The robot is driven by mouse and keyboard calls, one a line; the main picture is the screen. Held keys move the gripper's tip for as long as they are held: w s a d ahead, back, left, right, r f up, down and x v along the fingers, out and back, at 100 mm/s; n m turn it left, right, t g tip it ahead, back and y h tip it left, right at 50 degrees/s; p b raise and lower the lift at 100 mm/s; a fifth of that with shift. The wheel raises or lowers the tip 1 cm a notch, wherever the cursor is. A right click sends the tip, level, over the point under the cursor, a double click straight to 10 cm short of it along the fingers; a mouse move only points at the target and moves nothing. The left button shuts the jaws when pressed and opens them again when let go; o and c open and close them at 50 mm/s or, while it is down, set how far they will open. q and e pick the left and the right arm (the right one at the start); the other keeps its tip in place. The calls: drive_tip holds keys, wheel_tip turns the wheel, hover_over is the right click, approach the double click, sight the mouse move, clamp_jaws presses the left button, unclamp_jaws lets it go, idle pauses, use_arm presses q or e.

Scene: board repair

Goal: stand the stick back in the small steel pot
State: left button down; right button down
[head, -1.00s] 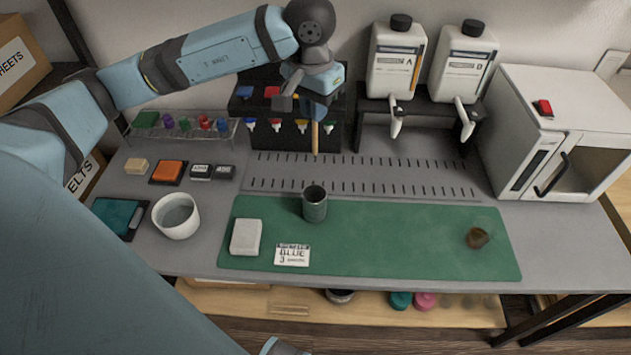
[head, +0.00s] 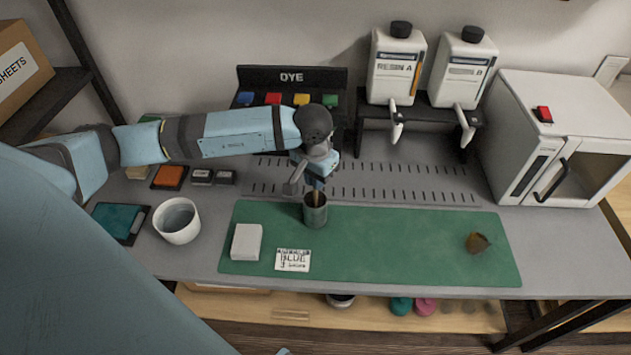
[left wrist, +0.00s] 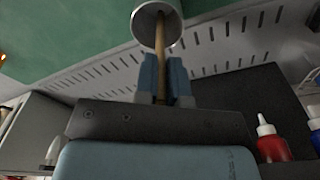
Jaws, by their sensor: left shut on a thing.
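The small steel pot (head: 315,212) stands upright on the green mat (head: 390,240), near its back edge. My left gripper (head: 317,186) is just above the pot, pointing down, shut on a thin wooden stick (head: 316,197). The stick's lower end reaches into the pot's mouth. In the left wrist view my left gripper (left wrist: 164,85) holds the stick (left wrist: 161,50) between its blue fingers, and the stick's far end is inside the pot's rim (left wrist: 139,28). Whether it touches the bottom is hidden. My right gripper is not in view.
A white block (head: 246,242) and a "BLUE" card (head: 292,260) lie left of the pot. A white cup (head: 177,220) stands farther left. A brown object (head: 477,243) lies at the mat's right. The dye rack (head: 290,77) and resin bottles (head: 397,65) stand behind.

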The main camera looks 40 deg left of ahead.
use_arm(q)
drive_tip(key=shift+f, duration=0.95)
drive_tip(key=c, duration=1.7)
unclamp_jaws()
drive_tip(key=o, duration=0.5)
wheel_tip(320, 180, up, 12)
drive_tip(key=shift+s, duration=0.45)
